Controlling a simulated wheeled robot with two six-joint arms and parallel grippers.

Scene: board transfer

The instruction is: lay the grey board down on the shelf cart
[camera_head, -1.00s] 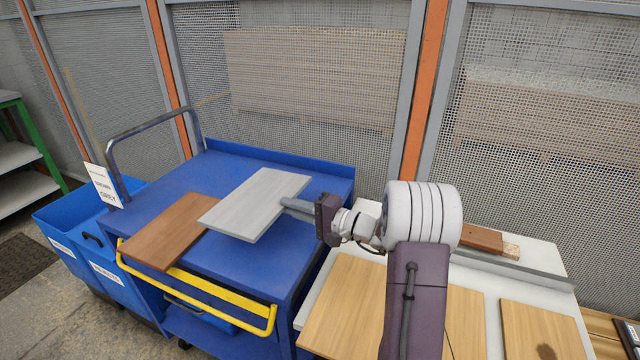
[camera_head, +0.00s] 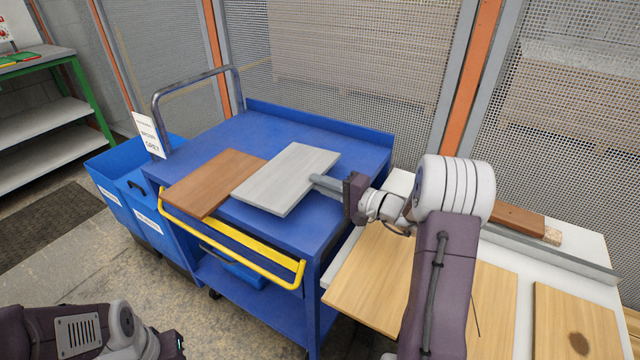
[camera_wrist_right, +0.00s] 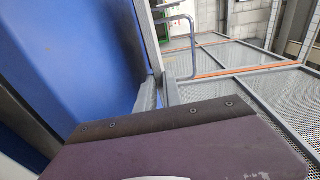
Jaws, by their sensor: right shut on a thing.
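The grey board (camera_head: 288,178) is over the blue top of the shelf cart (camera_head: 335,135), right of a brown board (camera_head: 212,183) and next to its edge. It looks roughly level; I cannot tell whether it touches the top. My right gripper (camera_head: 325,184) is shut on the grey board's right edge.
The cart has a yellow handle (camera_head: 232,255) in front and a metal push bar (camera_head: 195,78) at the left. Blue bins (camera_head: 130,200) stand left of it. A white table (camera_head: 500,262) with wooden boards is on the right. A mesh fence (camera_head: 340,60) stands behind.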

